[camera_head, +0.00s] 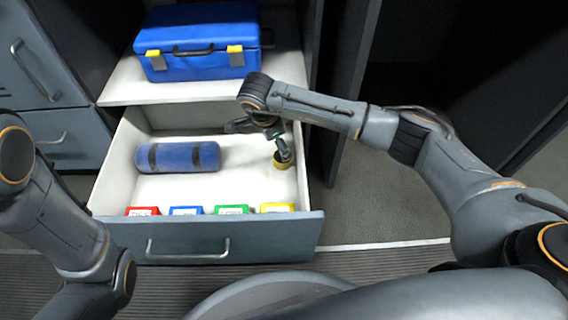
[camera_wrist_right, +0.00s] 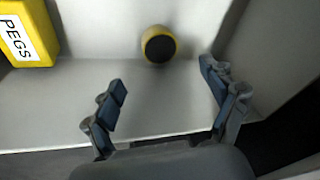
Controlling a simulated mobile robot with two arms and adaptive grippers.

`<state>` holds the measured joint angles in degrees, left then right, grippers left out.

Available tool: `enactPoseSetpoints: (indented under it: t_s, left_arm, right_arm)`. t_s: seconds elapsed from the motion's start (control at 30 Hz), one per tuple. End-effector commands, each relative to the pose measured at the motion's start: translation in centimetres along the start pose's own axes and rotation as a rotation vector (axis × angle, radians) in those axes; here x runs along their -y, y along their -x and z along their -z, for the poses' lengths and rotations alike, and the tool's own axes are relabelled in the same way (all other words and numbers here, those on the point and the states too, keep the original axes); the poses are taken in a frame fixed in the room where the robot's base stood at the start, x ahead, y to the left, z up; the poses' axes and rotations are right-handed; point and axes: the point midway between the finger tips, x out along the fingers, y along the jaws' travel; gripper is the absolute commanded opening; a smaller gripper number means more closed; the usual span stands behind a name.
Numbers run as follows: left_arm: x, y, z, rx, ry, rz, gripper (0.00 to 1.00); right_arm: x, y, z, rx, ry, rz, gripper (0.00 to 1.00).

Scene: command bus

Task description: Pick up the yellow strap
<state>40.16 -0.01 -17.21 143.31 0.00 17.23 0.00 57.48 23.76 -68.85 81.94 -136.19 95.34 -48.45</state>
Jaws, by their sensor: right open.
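The yellow strap (camera_head: 282,165) is a small rolled ring with a dark centre, at the right end of the open drawer. In the right wrist view the yellow strap (camera_wrist_right: 160,46) sits on the pale drawer floor, beyond the fingertips. My right gripper (camera_head: 262,141) reaches into the drawer over the strap and partly covers it in the head view. In the right wrist view my right gripper (camera_wrist_right: 163,78) is open, with its fingers wide apart and nothing between them. My left arm enters at the left, but its gripper is outside the picture.
The open drawer (camera_head: 120,165) also holds a blue roll (camera_head: 178,157) with dark bands. Red, blue, green and yellow boxes line its front; the yellow box (camera_wrist_right: 25,35) reads PEGS. A blue case (camera_head: 197,40) stands on the shelf behind.

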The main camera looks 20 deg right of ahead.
Motion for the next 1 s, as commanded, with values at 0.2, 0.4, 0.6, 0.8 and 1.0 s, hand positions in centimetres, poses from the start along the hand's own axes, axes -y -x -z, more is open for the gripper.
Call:
enactPoseSetpoints:
  t_s: [0.2,0.4,0.6,0.8,1.0]
  left_arm:
    - [-0.6,2.8,0.9,0.002,0.000,0.000,0.84]
    - [-0.7,3.4,1.1,0.002,0.000,0.000,0.84]
    - [-1.2,5.7,2.0,0.000,0.000,-0.001,0.84]
    - [-1.6,7.8,2.7,0.000,0.000,-0.001,0.84]
    - [-1.6,7.8,2.7,0.003,0.000,0.000,0.84]
  right_arm:
    - [-0.1,-4.3,-0.1,0.001,-0.001,-0.001,0.85]
    - [-0.1,-5.0,-0.1,0.002,0.000,0.000,0.85]
    - [-0.2,-7.3,-0.1,0.002,-0.001,-0.002,0.85]
    - [-0.2,-9.5,0.1,0.003,-0.001,-0.001,0.85]
    - [-0.1,-9.6,0.2,0.002,-0.001,0.000,0.85]
